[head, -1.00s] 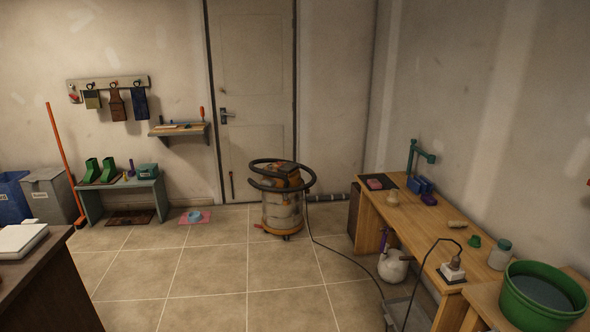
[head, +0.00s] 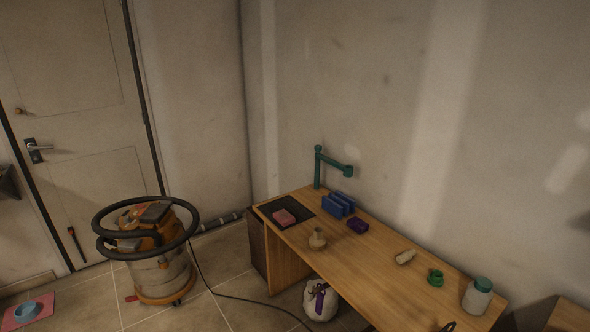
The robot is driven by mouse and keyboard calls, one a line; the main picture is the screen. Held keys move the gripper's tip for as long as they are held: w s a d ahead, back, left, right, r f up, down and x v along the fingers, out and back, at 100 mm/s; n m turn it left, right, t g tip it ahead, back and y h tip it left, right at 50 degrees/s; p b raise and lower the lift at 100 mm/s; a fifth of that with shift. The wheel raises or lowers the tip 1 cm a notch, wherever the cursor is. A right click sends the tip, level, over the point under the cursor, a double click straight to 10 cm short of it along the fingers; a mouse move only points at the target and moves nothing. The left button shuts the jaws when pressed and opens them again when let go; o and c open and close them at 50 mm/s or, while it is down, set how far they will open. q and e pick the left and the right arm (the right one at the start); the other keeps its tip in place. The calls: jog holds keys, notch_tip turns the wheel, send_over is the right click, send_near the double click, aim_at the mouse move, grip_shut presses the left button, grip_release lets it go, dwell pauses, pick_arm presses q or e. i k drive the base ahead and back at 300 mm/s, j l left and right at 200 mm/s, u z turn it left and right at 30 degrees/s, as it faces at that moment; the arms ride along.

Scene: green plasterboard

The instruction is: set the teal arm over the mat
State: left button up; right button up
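The teal arm (head: 335,163) stands at the back of the wooden workbench (head: 370,270), near the wall. Its upright post is at the left, and its horizontal part reaches right and toward the viewer, ending in a short round head above the blue blocks. A pink block (head: 284,217) rests on the mat. The teal arm's head is not over the mat. Neither of my grippers is in view.
Blue upright holder (head: 339,205), purple block (head: 358,226), beige flask-shaped item (head: 317,239), tan roll (head: 405,257), green item (head: 436,278) and lidded jar (head: 477,296) are on the bench. A vacuum (head: 153,255) with a trailing cord stands on the floor left of it.

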aim_at(348, 170)
jog(key=i+j+z, duration=0.15)
jog(key=i+z, duration=0.2)
jog(key=i+j, duration=0.35)
jog(key=i+j+u, duration=0.1)
jog(key=i+j, duration=0.2)
jog(key=i, duration=0.25)
jog(key=i+j, duration=0.3)
jog(key=i, duration=0.15)
